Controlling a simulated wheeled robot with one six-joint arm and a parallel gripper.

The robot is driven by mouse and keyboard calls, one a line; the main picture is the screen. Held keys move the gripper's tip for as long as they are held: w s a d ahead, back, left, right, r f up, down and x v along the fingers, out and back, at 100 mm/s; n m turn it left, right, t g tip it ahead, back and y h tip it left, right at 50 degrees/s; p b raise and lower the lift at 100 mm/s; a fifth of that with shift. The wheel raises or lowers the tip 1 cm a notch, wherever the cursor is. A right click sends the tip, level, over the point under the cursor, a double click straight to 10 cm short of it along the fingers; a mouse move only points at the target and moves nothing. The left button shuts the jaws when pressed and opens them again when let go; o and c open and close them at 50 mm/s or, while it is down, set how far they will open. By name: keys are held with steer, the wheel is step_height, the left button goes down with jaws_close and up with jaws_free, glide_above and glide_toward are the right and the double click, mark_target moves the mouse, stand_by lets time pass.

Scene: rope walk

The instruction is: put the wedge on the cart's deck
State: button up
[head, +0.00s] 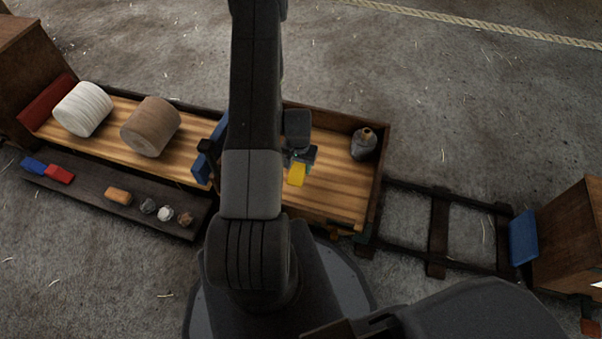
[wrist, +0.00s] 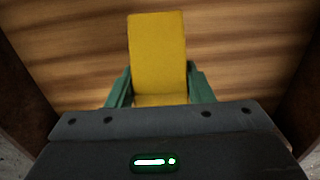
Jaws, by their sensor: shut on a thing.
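The yellow wedge (head: 297,174) is between the jaws of my gripper (head: 299,160), over the right part of the cart's deck (head: 335,193). In the wrist view the wedge (wrist: 157,50) stands out between the two green fingers (wrist: 160,98), which are shut on it. The wooden deck (wrist: 70,60) fills the background there. I cannot tell whether the wedge touches the deck. My arm hides the middle of the cart in the head view.
A grey bottle (head: 364,144) stands at the deck's right end. White (head: 83,109) and brown (head: 150,126) rolls lie to the left. A dark side shelf (head: 95,198) holds several small items. Rails (head: 438,235) run right to a blue-padded wooden block (head: 570,240). Bare deck surrounds the wedge.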

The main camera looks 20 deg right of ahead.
mark_target(299, 176)
steer(key=shift+f+b, duration=0.85)
steer(key=shift+f, duration=2.35)
steer(key=shift+f, duration=0.15)
steer(key=o, duration=1.1)
step_height(299, 176, up, 12)
steer(key=p, duration=0.4)
steer(key=shift+r, duration=0.2)
steer(key=shift+f, duration=0.1)
